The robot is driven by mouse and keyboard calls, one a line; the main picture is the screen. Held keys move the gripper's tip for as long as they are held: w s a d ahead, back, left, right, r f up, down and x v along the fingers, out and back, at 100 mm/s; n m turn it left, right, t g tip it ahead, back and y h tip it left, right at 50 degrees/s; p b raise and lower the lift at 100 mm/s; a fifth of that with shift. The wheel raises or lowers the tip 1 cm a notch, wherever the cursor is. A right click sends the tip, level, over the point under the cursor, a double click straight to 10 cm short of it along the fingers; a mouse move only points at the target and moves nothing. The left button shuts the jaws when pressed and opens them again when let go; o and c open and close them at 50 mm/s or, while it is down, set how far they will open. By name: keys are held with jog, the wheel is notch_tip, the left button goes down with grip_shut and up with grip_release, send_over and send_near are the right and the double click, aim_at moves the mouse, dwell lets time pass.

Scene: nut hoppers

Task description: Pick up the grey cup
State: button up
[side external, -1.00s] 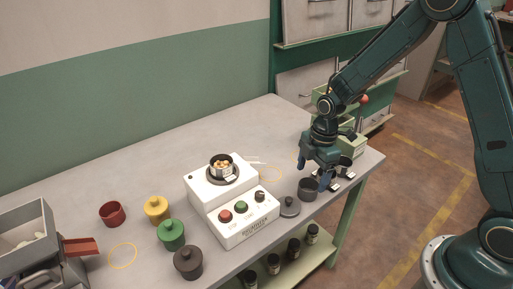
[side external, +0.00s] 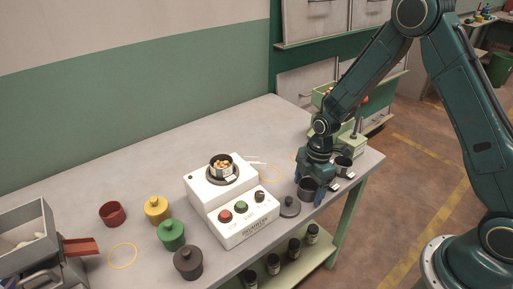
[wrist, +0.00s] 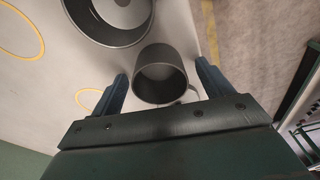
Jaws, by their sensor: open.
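The grey cup (side external: 308,190) stands upright and dark on the table near its front right edge, partly covered by my gripper in the side view. In the wrist view the cup (wrist: 160,74) is round and open-topped, with its mouth facing the camera. My gripper (wrist: 162,72) is open, one blue finger on each side of the cup, with a visible gap at both sides. In the side view my gripper (side external: 309,186) is low over the cup. I see no grip on it.
A white machine (side external: 232,230) with buttons is further left. Red (side external: 113,213), yellow (side external: 157,209) and green (side external: 171,236) containers stand at the left.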

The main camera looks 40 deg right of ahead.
jog(key=c, duration=1.1)
jog(key=shift+o, duration=0.2)
jog(key=shift+r, duration=0.1)
notch_tip(320, 180, up, 20)
dwell(0.7)
